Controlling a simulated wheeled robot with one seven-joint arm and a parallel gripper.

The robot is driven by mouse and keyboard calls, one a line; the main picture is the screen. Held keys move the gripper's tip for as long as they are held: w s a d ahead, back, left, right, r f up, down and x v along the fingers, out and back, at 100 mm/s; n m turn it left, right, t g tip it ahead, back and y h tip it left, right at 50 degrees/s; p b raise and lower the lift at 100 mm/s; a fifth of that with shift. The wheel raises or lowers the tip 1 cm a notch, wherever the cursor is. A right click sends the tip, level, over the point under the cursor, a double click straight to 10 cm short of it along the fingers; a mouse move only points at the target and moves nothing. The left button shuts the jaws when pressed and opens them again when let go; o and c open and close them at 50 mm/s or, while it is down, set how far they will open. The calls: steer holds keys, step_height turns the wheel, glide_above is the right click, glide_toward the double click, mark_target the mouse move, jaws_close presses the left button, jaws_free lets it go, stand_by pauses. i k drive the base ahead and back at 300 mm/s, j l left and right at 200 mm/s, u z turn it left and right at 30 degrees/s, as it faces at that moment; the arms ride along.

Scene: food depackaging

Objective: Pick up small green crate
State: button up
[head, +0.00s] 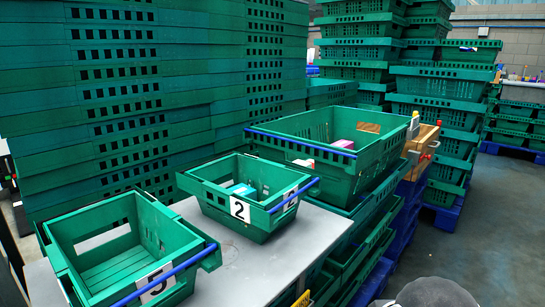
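Two small green crates stand on a grey table. The nearer small green crate (82,221), at the lower left, has a "5" label and a blue bar along its front rim; it looks empty. The other small green crate (212,198), in the middle, has a "2" label and a blue bar on its right side. A light blue and white item (240,189) lies inside it. My gripper is not in view. Only a rounded grey part, which seems to be of my arm, shows at the bottom right.
The grey table (238,262) has bare room in front of crate 2. A larger green crate (290,124) with several items stands behind, on stacked crates. Tall green crate stacks (45,75) wall off the back left. Open floor (505,220) lies at right.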

mark_target(111, 271)
steer(key=u, duration=1.55)
